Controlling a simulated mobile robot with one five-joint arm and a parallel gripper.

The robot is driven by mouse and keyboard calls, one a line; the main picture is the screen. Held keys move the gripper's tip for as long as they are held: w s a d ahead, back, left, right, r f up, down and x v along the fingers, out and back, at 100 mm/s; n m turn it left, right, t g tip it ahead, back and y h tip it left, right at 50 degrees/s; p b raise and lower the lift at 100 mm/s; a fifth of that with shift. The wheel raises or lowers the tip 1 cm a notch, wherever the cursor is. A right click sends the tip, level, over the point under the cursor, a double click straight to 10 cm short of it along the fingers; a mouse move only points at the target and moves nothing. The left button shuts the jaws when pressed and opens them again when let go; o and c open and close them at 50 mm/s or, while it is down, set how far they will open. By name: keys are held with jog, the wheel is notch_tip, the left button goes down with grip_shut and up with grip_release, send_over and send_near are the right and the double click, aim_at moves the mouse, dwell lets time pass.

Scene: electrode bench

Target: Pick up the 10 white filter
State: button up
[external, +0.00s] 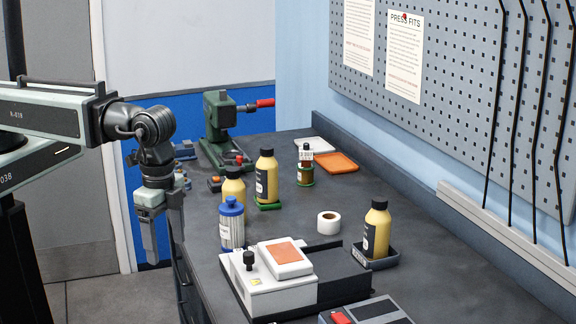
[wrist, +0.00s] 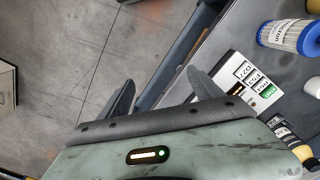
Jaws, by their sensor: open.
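A white filter cartridge with blue end caps (external: 231,232) stands on the dark bench near its left edge. In the wrist view a white pleated cylinder with a blue end (wrist: 285,36) appears at top right. Its label ends in "micron", but I cannot read a 10 on it. My gripper (external: 162,240) hangs with its fingers pointing down, left of the bench edge and apart from the filter.
Yellow bottles (external: 266,178) stand behind the filter, one close to it. A white device with an orange pad (external: 280,285) is in front. A white tape roll (external: 328,222) lies to the right. A green press (external: 220,130) stands at the back. The bench edge lies between my gripper and the filter.

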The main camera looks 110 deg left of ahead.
dwell(0.4)
jog(key=shift+o, duration=0.7)
